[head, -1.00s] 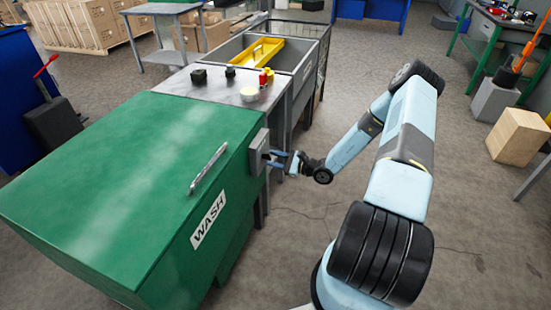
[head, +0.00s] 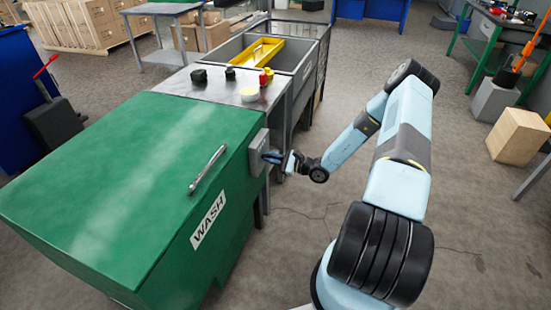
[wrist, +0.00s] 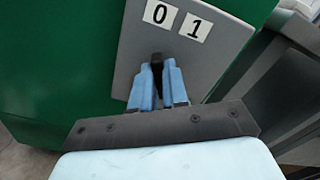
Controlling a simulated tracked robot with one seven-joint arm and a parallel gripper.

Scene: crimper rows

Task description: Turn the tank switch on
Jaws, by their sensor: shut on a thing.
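The green tank (head: 120,190) marked WASH fills the left of the head view. A grey switch box (head: 258,152) sits on its right side. In the wrist view the grey switch plate (wrist: 205,65) carries a 0 label (wrist: 160,13) and a 1 label (wrist: 195,27). The black switch lever (wrist: 157,60) shows under the 0 label, left of the 1 label. My gripper (wrist: 157,72) is shut on the lever, with a blue finger on each side. The fingers hide its lower part. In the head view my gripper (head: 274,157) is at the box.
A metal handle (head: 207,170) lies on the tank's lid. Behind the tank is a grey counter (head: 222,92) with small knobs and containers, then a basin with a yellow tray (head: 262,49). The floor right of the tank is clear around my arm.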

